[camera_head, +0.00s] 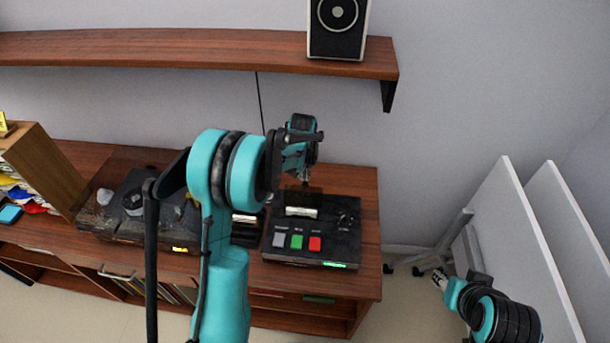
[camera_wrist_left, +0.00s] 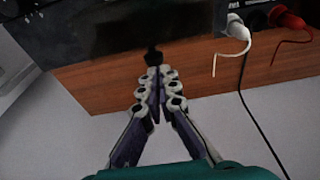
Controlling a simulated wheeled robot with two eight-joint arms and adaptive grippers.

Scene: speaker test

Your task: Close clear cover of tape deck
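The tape deck (camera_head: 345,238) is a dark box with grey, green and red buttons on the right part of the wooden cabinet top. Its cover (camera_head: 315,198) looks like a dark see-through panel standing raised at the back of the deck's bay. My left gripper (camera_head: 305,177) is just behind and above the cover, partly overlapped by my arm. In the left wrist view the fingers (camera_wrist_left: 155,72) meet at the tips, with a dark panel just ahead of them. I cannot tell if they touch it. My right gripper (camera_head: 439,280) is low at the right, away from the deck, too small to read.
A second dark device (camera_head: 125,225) stands left of the deck, partly behind my left arm. A wall shelf (camera_head: 200,50) with a speaker (camera_head: 338,28) hangs above. White and red plugs (camera_wrist_left: 288,20) with cables show in the wrist view. White panels (camera_head: 530,230) stand at the right.

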